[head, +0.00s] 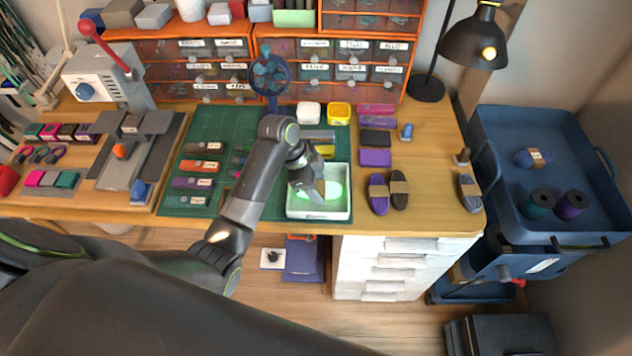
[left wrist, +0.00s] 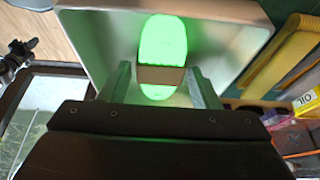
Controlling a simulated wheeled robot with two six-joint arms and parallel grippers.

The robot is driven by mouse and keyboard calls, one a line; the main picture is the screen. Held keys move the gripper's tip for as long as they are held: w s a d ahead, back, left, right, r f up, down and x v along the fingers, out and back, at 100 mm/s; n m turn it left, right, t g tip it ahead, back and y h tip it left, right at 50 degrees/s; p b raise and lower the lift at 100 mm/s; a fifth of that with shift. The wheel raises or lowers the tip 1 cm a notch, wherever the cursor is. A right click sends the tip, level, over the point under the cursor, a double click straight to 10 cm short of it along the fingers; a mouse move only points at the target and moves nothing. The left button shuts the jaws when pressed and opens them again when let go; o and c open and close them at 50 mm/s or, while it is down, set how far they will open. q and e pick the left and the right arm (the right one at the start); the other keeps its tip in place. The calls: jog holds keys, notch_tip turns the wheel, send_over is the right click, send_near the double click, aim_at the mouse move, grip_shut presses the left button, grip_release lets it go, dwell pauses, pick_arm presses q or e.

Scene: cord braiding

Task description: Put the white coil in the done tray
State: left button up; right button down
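The white coil (left wrist: 163,42) looks green under a green glow and has a brown band around its middle. In the left wrist view it lies inside the white tray (head: 320,215), whose wall also shows there (left wrist: 235,35). The tray has a small label on its front wall, too small to read. My left gripper (head: 311,192) is down over the tray. Its fingers (left wrist: 160,85) stand open on either side of the band, with a visible gap on each side. In the head view the gripper largely hides the coil. My right gripper is not in view.
A purple coil (head: 378,193) and a dark coil (head: 399,189) lie right of the tray. The green mat (head: 212,128) with small labelled packs is to the left. Orange drawer units (head: 330,70) stand behind. A blue cart (head: 510,150) is at the right.

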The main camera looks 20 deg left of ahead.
pick_arm(q)
jog(key=shift+o, duration=0.9)
jog(key=shift+r, duration=0.2)
jog(key=v, duration=1.2)
